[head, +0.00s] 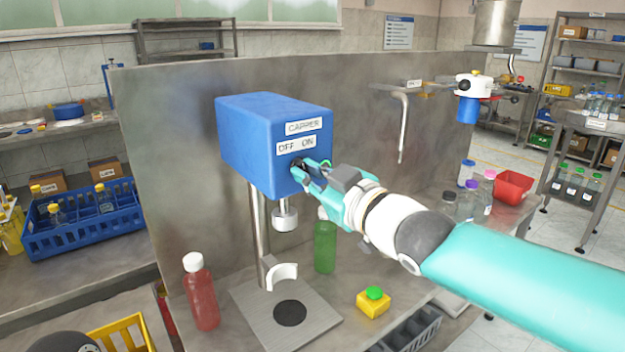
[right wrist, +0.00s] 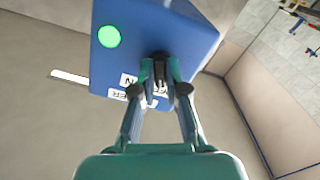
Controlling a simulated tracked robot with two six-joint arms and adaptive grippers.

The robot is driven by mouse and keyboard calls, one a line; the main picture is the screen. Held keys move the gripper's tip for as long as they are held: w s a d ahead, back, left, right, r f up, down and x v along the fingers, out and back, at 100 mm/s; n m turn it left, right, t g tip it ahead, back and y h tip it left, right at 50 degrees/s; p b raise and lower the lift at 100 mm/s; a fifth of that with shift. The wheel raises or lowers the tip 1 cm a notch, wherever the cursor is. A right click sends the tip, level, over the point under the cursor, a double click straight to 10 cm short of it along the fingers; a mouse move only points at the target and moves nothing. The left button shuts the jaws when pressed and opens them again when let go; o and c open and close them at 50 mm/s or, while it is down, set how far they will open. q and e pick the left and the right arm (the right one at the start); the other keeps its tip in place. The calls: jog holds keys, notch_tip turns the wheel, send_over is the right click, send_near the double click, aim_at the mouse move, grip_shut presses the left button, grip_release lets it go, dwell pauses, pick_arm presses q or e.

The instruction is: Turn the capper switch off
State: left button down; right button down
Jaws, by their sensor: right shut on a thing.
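The capper (head: 262,150) is a blue box on metal posts, labelled CAPPER with OFF and ON below. Its black switch (head: 297,163) sits under the OFF/ON label and is mostly hidden by my right gripper (head: 311,171). The gripper's fingers are shut on the switch, at the front face of the box. In the right wrist view, the fingertips (right wrist: 160,85) close around the dark switch (right wrist: 160,66) on the blue box (right wrist: 185,40). A green round light (right wrist: 109,36) shows on the box. Which way the switch points is hard to tell. My left gripper is not in view.
A red bottle (head: 200,292), a green bottle (head: 325,246) and a yellow block with a green button (head: 373,302) stand around the capper's base plate (head: 246,312). A blue crate (head: 84,235) stands at the left; a red bin (head: 513,186) is at the right.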

jog(key=shift+f+n, duration=0.1)
jog(key=shift+n, duration=0.5)
jog(key=c, duration=1.2)
grip_release()
jog(key=shift+w, duration=0.1)
jog(key=v, duration=1.2)
